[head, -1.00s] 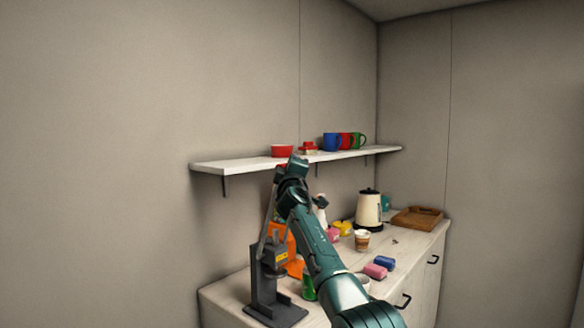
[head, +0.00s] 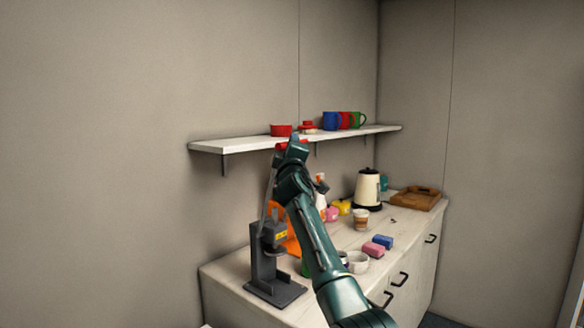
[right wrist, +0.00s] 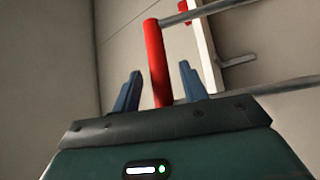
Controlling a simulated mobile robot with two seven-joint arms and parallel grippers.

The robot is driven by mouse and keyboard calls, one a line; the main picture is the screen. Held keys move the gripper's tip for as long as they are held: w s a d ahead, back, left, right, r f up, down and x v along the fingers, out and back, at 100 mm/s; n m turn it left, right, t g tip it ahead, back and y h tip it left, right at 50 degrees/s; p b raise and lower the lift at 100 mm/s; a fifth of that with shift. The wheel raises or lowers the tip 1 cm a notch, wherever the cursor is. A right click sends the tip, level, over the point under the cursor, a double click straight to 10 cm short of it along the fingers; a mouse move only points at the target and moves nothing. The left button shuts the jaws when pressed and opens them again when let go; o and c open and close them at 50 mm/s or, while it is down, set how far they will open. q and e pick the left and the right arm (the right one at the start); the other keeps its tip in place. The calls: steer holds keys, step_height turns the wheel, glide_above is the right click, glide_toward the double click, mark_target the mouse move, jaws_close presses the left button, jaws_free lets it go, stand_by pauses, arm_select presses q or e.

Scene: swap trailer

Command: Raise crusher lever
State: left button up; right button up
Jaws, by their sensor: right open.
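The dark grey can crusher (head: 263,270) stands at the near left end of the counter. Its thin lever (head: 269,190) points steeply upward toward a red handle. In the right wrist view the red handle (right wrist: 157,62) lies between the two blue fingers of my right gripper (right wrist: 160,88), with gaps on both sides. The fingers are open and not closed on it. In the head view my right gripper (head: 292,150) is at the top of the lever, just below the shelf front, and partly hides the handle. My left gripper is not in view.
A white wall shelf (head: 230,146) with a red bowl (head: 281,130) and several mugs is close behind my right gripper. The counter (head: 225,275) holds an orange object behind the crusher, sponges (head: 378,244), cups, a kettle (head: 367,190) and a wooden tray (head: 415,198).

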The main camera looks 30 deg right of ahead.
steer(key=b+v, duration=0.1)
steer(key=v, duration=0.9)
steer(key=shift+b, duration=0.35)
steer(key=shift+f, duration=0.1)
steer(key=s+a+f+g+y, duration=0.1)
steer(key=s+a+f+y, duration=0.2)
steer(key=f, duration=0.8)
steer(key=s+a+f+g+y, duration=0.1)
steer(key=s+a+f+y, duration=0.15)
steer(key=f, duration=0.85)
steer(key=s+a+f+g+y, duration=0.1)
steer(key=s+a+f+y, duration=0.2)
steer(key=f, duration=0.8)
steer(key=s+a+f+m+g+y, duration=0.1)
steer(key=s+a+f+m+g, duration=0.1)
steer(key=s+f, duration=0.4)
steer(key=s+a+f+m+g+y+p, duration=0.1)
steer(key=s+a+f, duration=0.4)
steer(key=s, duration=0.8)
steer(key=s+a+f+m+g+y, duration=0.2)
steer(key=s+a+f+m+g, duration=0.1)
steer(key=s+f, duration=0.5)
steer(key=shift+s+a, duration=0.55)
steer(key=shift+s, duration=0.55)
